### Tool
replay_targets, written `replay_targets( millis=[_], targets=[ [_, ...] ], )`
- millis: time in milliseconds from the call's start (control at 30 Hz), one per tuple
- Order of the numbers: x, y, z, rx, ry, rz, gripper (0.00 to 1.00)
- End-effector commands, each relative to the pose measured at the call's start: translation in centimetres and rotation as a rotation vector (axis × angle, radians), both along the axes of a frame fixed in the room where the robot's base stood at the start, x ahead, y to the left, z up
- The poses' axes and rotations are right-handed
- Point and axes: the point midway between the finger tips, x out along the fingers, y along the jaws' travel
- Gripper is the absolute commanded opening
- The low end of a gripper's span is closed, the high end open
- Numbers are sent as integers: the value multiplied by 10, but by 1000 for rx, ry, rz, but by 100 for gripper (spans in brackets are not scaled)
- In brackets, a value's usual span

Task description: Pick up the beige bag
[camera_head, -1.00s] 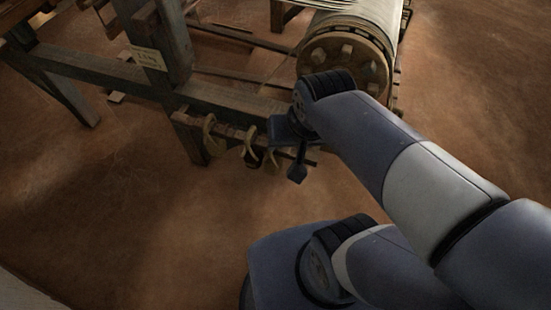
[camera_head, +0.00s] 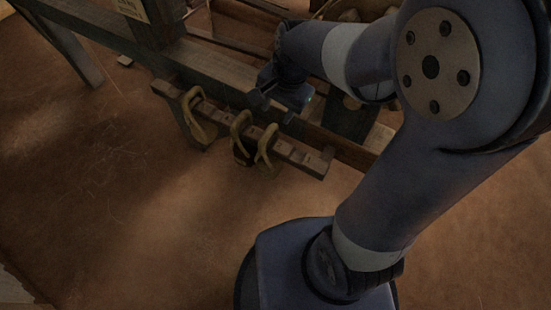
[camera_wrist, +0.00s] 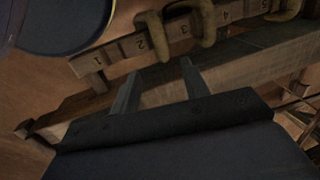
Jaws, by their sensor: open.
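My gripper (camera_head: 274,102) is beside the loom's side beam in the head view, partly hidden by my own wrist. In the wrist view my gripper (camera_wrist: 161,88) has its two fingers apart with nothing between them. The fingers point toward a wooden beam and a numbered rail.
The numbered wooden rail (camera_head: 302,154) sticks out low beside the loom's side beam (camera_head: 200,62). In the wrist view the rail (camera_wrist: 117,50) carries numbers. The brown floor (camera_head: 130,190) in front is clear.

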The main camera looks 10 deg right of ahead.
Motion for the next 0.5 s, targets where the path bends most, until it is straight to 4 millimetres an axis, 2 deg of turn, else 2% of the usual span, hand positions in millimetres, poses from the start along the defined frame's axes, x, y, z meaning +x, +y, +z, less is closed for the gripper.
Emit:
replay_targets(
  millis=[333, 500],
  targets=[
    [6, 8, -48, 2, 10, -11, 44],
    [8, 10, -61, 2, 8, -11, 44]
  ],
)
